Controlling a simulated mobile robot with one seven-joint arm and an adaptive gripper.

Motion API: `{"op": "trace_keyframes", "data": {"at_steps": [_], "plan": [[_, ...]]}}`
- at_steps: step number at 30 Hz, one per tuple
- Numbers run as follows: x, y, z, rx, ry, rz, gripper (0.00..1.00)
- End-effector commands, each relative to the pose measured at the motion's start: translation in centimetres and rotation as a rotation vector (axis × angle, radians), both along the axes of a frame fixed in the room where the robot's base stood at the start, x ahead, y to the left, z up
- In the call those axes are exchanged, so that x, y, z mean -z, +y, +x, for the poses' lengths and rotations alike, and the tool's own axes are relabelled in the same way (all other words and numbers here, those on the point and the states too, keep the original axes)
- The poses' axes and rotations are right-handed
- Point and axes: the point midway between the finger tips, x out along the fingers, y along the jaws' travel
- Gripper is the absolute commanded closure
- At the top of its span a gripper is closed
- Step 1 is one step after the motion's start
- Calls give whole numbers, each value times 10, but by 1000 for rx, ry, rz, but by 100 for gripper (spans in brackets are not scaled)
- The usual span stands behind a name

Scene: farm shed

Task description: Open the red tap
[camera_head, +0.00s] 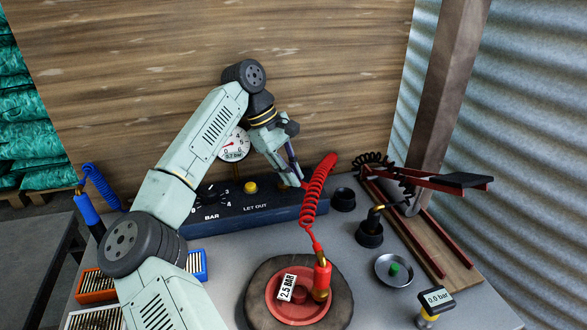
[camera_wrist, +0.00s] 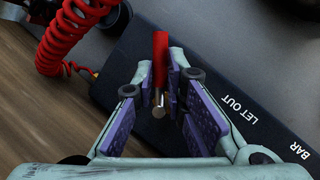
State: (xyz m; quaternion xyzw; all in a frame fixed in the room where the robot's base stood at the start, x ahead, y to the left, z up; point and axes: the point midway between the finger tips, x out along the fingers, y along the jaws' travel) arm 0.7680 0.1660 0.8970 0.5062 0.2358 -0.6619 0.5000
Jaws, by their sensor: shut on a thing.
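The red tap (camera_wrist: 160,58) shows in the wrist view as a narrow red lever with a metal pin at its near end. My gripper (camera_wrist: 163,82) is shut on it, one purple-padded finger on each side. In the head view my gripper (camera_head: 297,180) reaches down to the right end of the dark blue box (camera_head: 262,215), marked BAR and LET OUT. There I cannot make out the tap behind my fingers. A red coiled hose (camera_head: 316,197) leaves the box beside my gripper.
The hose runs to a red wheel (camera_head: 276,305) inside a tyre (camera_head: 256,290), labelled 2.5 BAR. A foot pump (camera_head: 440,180) and black cups (camera_head: 343,199) stand at right.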

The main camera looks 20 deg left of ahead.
Motion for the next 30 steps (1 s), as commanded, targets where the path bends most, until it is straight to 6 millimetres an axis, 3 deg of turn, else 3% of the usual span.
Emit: {"op": "trace_keyframes", "data": {"at_steps": [10, 26, 27, 30], "plan": [[-2, 3, -3, 139, -4, -1, 100], [-1, 4, -4, 164, -5, 0, 100], [-1, 4, -4, 164, -5, 0, 87], [-1, 4, -4, 165, -4, 0, 81]]}}
